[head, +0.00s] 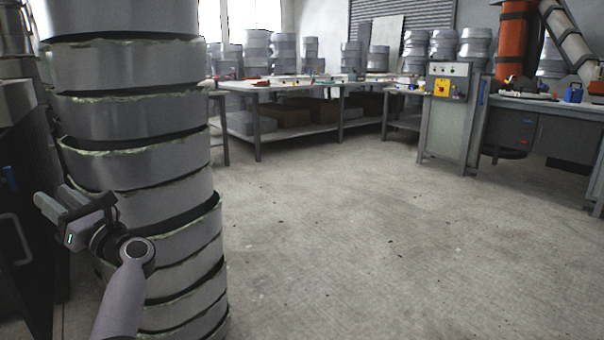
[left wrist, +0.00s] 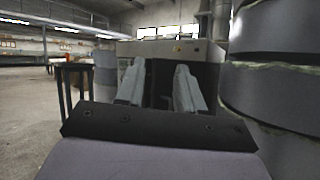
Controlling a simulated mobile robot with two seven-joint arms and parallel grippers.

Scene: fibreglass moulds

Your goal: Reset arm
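My left gripper (head: 62,208) is raised at the left of the head view, in front of a tall stack of grey ring-shaped moulds (head: 140,115). In the left wrist view its two fingers (left wrist: 160,85) stand apart with nothing between them. The mould stack fills the right side of that wrist view (left wrist: 285,95), close beside the gripper; I cannot tell whether they touch. My right gripper is not in either view.
Workbenches (head: 290,86) with tools and more stacked moulds (head: 257,52) line the back. A grey control cabinet (head: 445,112) with a yellow switch stands at the right, near an orange pipe (head: 511,40). The concrete floor (head: 380,230) in the middle is clear.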

